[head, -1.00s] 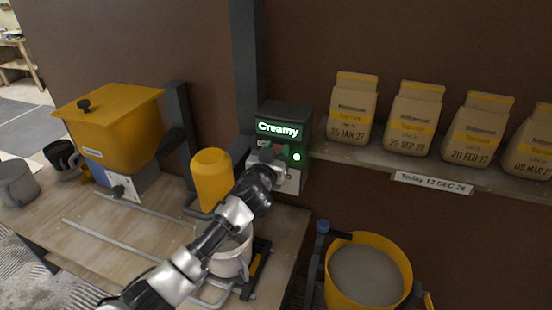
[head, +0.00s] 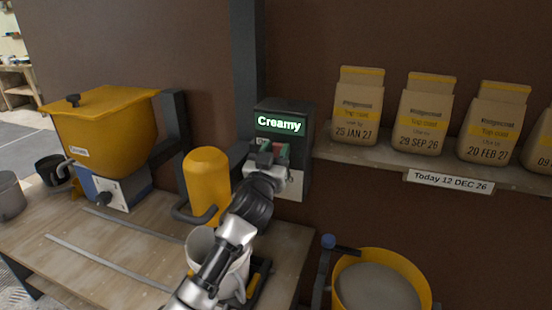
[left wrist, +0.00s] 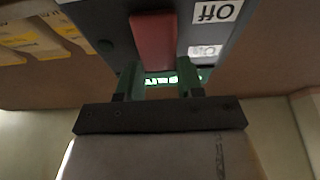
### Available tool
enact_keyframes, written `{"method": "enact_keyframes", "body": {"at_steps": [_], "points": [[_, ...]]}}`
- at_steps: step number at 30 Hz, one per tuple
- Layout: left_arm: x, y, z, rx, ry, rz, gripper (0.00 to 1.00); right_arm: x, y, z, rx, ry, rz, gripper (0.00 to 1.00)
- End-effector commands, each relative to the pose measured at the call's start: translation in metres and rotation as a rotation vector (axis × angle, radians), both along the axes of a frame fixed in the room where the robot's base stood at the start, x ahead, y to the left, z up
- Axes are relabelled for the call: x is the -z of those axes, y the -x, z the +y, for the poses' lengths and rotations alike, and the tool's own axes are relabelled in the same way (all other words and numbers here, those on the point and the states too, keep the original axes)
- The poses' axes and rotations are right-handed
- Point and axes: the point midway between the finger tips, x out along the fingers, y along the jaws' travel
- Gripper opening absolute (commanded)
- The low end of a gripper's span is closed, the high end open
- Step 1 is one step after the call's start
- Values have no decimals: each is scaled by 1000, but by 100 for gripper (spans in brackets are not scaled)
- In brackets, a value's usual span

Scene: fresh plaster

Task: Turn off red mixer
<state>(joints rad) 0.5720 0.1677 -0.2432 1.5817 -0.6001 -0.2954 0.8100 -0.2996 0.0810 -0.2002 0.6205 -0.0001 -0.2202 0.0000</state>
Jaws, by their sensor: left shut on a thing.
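A dark control box (head: 304,128) with a lit green "Creamy" display (head: 279,124) stands by the dark post. My left gripper (head: 268,158) is at its front, over a red and green part. In the left wrist view a red block (left wrist: 153,40) sits on the box's grey face beside an "OFF" label (left wrist: 217,11). My gripper (left wrist: 158,85) shows there with green-looking fingers just below the red block. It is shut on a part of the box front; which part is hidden. No red mixer body shows. My right gripper is out of view.
A yellow hopper (head: 105,130) stands left. A yellow tub (head: 425,290) of grey mix is at lower right. Several dated bags (head: 356,105) line the shelf (head: 390,163).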

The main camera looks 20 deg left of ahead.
Motion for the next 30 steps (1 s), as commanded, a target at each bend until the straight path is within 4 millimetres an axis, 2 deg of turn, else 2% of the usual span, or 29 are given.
{"method": "enact_keyframes", "body": {"at_steps": [6, 7, 12, 23, 26, 30], "points": [[-1, 0, 0, 1, 1, -1, 14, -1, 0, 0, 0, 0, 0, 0], [-1, 0, 0, 1, 1, -1, 39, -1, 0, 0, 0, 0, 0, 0], [-1, 0, 0, 1, 1, 0, 63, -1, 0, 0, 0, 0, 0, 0], [3, 6, 0, 1, 1, 1, 63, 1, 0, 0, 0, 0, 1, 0], [8, 17, 1, 1, 2, 2, 63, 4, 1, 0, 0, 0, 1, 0], [17, 41, 1, 1, 1, 2, 63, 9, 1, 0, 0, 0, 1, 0]]}}
